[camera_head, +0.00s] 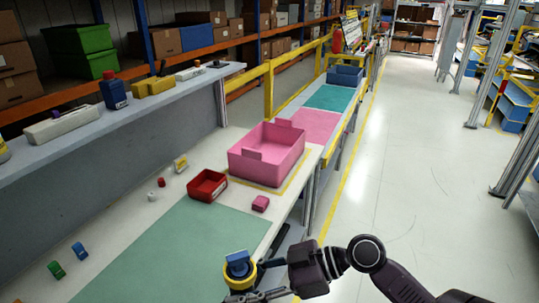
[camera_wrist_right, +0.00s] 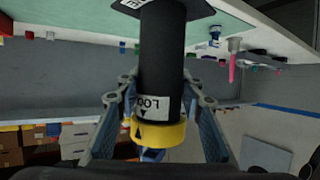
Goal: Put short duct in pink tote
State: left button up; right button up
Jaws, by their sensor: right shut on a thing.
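My right gripper (camera_head: 250,282) is at the front edge of the table and is shut on a black cylindrical duct. In the right wrist view the duct (camera_wrist_right: 162,60) stands between the fingers (camera_wrist_right: 158,98), with a white printed label and a yellow collar (camera_wrist_right: 158,133). In the head view its yellow collar (camera_head: 238,270) shows with a blue piece at the top; most of the black body is hidden. I cannot tell whether its far end touches the table. The pink tote (camera_head: 264,165) stands farther back on the table, open at the top, apart from the gripper. My left gripper is out of view.
A red bin (camera_head: 207,187) and a small pink block (camera_head: 260,203) lie between the gripper and the tote. A green mat (camera_head: 170,255) covers the near table. Blue (camera_head: 80,250) and green (camera_head: 56,270) small parts lie at left. A shelf (camera_head: 120,115) runs behind.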

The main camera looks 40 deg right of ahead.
aim_at(264, 159)
jog(key=l+u, duration=0.1)
jog(key=l, duration=0.5)
jog(key=l+u, duration=0.15)
jog(key=l, duration=0.45)
jog(key=l+u, duration=0.1)
jog(key=l, duration=0.5)
jog(key=l+u, duration=0.15)
jog(key=l, duration=0.45)
jog(key=l+u, duration=0.1)
jog(key=l, duration=0.5)
jog(key=k+l+u, duration=0.15)
jog(key=l, duration=0.45)
jog(key=k+l+u, duration=0.1)
jog(key=l, duration=0.5)
